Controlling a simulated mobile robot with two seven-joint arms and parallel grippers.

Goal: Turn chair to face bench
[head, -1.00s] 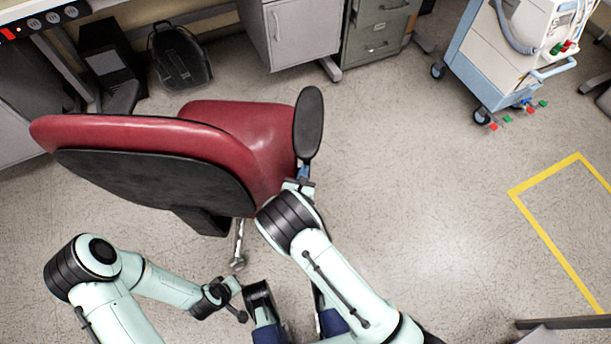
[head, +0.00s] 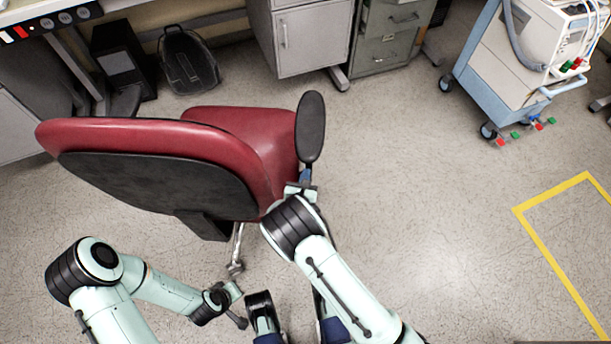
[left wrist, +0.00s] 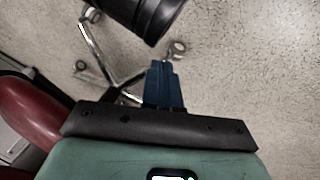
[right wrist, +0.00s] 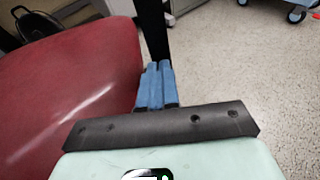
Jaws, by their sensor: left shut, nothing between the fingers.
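The red chair (head: 270,165) stands left of centre in the head view, its black-backed backrest (head: 150,180) towards me and its seat beyond, towards the bench side. Its black armrest (head: 310,125) is on the right. My right gripper (head: 303,187) is at the armrest's lower support; in the right wrist view its blue fingers (right wrist: 158,72) are together at the dark post (right wrist: 152,30), beside the red seat. My left gripper (left wrist: 165,75) is shut and empty, low near the chair's metal base and casters (left wrist: 100,45). The bench (head: 115,8) edge shows at the top left.
A black bag (head: 188,62) and a dark computer case (head: 122,65) stand under the bench. Cabinets (head: 310,40) line the back. A blue-and-white medical cart (head: 505,75) is at the upper right. Floor right of the chair is clear, with yellow marking (head: 550,195).

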